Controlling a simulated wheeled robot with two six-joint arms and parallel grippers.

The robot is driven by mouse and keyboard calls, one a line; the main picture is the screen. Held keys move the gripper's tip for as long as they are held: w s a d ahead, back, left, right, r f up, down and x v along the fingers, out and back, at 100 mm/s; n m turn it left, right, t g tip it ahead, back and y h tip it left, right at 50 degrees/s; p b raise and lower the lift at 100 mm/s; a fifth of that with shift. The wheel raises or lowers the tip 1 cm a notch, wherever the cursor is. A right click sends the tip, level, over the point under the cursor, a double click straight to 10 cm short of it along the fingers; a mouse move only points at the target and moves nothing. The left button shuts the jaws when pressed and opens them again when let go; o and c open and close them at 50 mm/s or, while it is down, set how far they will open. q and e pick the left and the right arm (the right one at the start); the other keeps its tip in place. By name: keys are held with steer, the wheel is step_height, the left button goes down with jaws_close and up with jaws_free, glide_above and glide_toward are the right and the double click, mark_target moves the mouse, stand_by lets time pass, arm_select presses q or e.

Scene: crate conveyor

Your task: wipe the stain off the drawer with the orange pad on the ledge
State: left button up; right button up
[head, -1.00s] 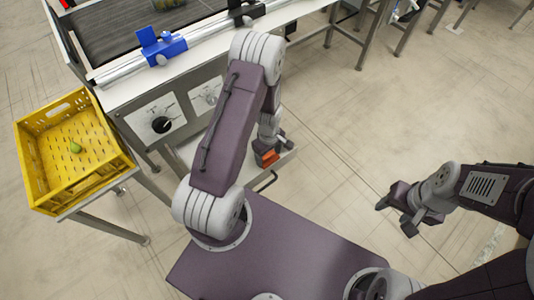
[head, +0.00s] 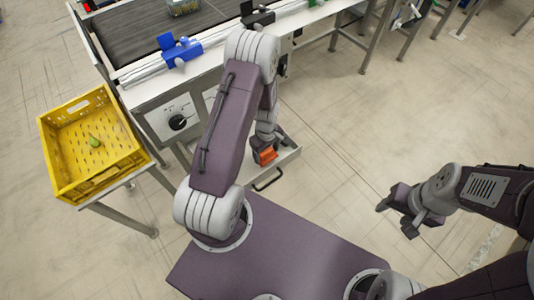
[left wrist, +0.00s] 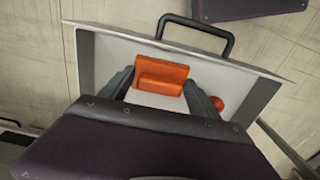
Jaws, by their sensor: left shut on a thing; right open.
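The open drawer (head: 287,160) juts out under the conveyor table. In the left wrist view its pale tray (left wrist: 95,57) and black handle (left wrist: 200,28) show. The orange pad (left wrist: 162,76) is between the fingers of my left gripper (left wrist: 161,88), which is shut on it over the drawer's inside. The pad also shows in the head view (head: 267,155), at the end of my left arm. I cannot tell whether it touches the drawer floor. My right gripper (head: 396,214) is open and empty, off to the right.
A yellow crate (head: 97,184) holding a green fruit (head: 95,142) stands on a stand at the left. The conveyor (head: 130,38) with a blue clamp (head: 180,50) is behind.

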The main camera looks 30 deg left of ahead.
arm_select(q)
steer(key=shift+r+p, duration=0.95)
steer(key=shift+r, duration=0.5)
steer(key=shift+f, duration=0.1)
